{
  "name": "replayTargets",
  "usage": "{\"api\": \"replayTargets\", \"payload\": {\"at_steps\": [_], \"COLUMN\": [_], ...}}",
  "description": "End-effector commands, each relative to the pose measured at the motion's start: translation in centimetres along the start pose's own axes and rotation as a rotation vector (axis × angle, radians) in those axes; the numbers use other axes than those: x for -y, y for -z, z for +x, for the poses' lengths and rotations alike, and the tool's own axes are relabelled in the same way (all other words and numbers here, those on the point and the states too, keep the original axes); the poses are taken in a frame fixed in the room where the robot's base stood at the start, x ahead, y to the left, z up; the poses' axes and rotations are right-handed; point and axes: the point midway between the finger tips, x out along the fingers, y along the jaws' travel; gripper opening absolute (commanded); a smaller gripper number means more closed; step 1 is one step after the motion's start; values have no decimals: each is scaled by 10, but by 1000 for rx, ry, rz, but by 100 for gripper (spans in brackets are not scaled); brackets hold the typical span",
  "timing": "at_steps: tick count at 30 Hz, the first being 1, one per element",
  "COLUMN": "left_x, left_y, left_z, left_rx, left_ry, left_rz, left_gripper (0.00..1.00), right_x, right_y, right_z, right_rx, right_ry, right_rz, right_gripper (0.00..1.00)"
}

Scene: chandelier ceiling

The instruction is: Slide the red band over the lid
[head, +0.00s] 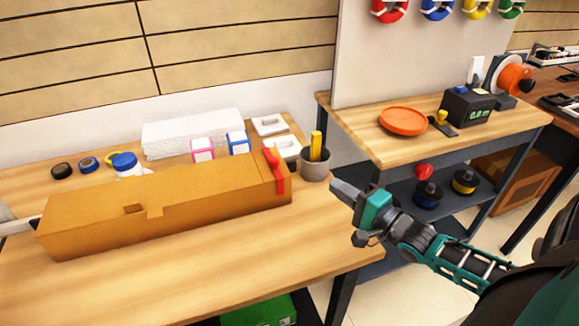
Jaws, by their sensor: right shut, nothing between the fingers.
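A long orange-brown box (170,205) lies across the wooden workbench, with a small cutout and notch on its front upper edge. The red band (276,172) sits at the box's right end, lying over the top edge and down the front. Which part of the box is the lid is hard to tell. My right gripper (338,190) is shut and empty, to the right of the box and apart from the band. At the left edge, a grey part that looks like my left gripper (18,226) shows beside the box's left end; its fingers are not clear.
A grey cup (315,166) with a yellow item stands close to the box's right end. The front of the bench (230,265) is clear.

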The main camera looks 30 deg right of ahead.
Motion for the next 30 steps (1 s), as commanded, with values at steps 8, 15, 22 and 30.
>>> {"api": "replayTargets", "payload": {"at_steps": [8,15,22,30], "left_x": [0,0,0,0], "left_y": [-1,-4,-7,-6], "left_z": [1,3,5,4], "left_rx": [-1,-1,-1,-1], "left_ry": [0,0,0,0], "left_rz": [0,0,0,0], "left_gripper": [43,43,43,43], "right_x": [0,0,0,0], "right_y": [0,0,0,-22], "right_z": [19,57,94,122], "right_rx": [0,0,-1,1], "right_ry": [4,4,3,1], "right_rz": [1,-1,-1,2], "right_gripper": [0,0,0,0]}}
